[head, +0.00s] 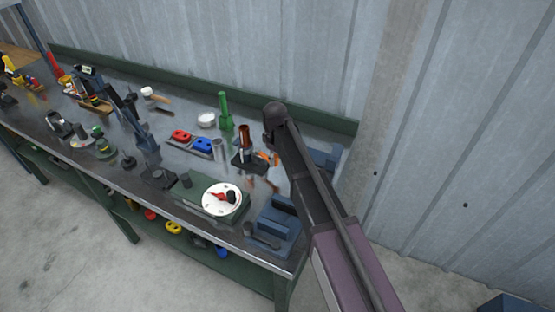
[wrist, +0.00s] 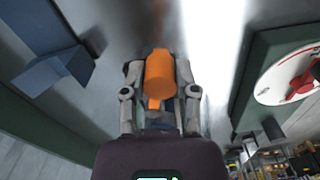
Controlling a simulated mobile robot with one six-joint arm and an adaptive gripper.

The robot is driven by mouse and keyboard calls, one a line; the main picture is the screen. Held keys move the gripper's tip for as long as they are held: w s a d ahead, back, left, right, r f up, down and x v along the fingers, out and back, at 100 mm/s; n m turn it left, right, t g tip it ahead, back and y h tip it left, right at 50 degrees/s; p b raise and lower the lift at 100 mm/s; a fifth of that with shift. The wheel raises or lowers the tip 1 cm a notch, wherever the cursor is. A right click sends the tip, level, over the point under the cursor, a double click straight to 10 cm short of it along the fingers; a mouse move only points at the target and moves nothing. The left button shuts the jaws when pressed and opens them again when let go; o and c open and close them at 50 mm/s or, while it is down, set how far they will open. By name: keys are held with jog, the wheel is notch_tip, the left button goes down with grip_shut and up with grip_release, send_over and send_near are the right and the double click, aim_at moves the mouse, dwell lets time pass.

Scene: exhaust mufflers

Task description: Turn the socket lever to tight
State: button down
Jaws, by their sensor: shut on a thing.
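A white round dial (head: 212,204) sits on a dark green base (head: 189,194) near the front edge of the bench. A red lever (head: 219,197) lies across its face beside a dark upright knob (head: 231,197). The dial (wrist: 272,88) and red lever (wrist: 300,86) also show at the right edge of the wrist view, partly cut off. My gripper (wrist: 161,82) is shut on an orange cylindrical piece (wrist: 160,68), apart from the dial. In the head view I cannot make out the fingers clearly. I cannot read the lever's markings.
Blue blocky fixtures (head: 279,222) stand right of the dial; one blue part (wrist: 52,70) shows at the wrist view's left. Red (head: 181,136) and blue (head: 202,145) pieces, a green post (head: 224,110) and a copper cylinder (head: 244,135) stand behind it. The bench's left is crowded with tools.

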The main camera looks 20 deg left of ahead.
jog(key=shift+c, duration=1.8)
grip_release()
jog(key=shift+w, duration=0.1)
